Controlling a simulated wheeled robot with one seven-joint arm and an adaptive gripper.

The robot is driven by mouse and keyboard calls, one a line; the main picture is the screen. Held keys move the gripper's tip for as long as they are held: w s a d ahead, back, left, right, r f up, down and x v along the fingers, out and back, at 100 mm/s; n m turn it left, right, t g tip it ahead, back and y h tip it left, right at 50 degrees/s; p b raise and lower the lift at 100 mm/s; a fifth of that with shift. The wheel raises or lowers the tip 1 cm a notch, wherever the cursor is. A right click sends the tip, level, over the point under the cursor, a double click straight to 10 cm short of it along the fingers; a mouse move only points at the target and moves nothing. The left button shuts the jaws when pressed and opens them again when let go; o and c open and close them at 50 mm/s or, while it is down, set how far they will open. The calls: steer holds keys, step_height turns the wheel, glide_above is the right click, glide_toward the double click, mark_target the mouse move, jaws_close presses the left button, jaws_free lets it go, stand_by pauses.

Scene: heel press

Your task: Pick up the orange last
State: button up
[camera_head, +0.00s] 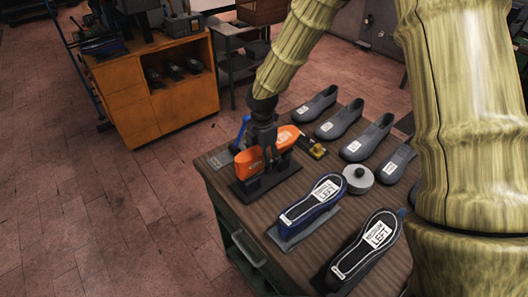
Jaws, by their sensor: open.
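The orange last (249,163) stands on a dark flat stand (252,190) at the far-left corner of the workbench. Orange surface with white markings shows on both sides of my gripper. My gripper (266,147) is open and points down at the last's middle, hiding part of it. I cannot tell whether the fingers touch the last.
A blue-edged last (311,203) and a black-edged last (368,248) lie nearer on the workbench (229,195), both marked LEFT. Several grey shoes (339,121) line the back. A grey round object (358,179) stands between. An orange cabinet (137,93) is behind left.

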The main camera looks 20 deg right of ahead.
steer(key=shift+w+a+f, duration=0.1)
steer(key=shift+w+f, duration=0.25)
steer(key=shift+w, duration=0.1)
steer(key=shift+s+r, duration=0.25)
steer(key=shift+s, duration=0.05)
steer(key=c, duration=1.3)
steer(key=shift+c, duration=0.2)
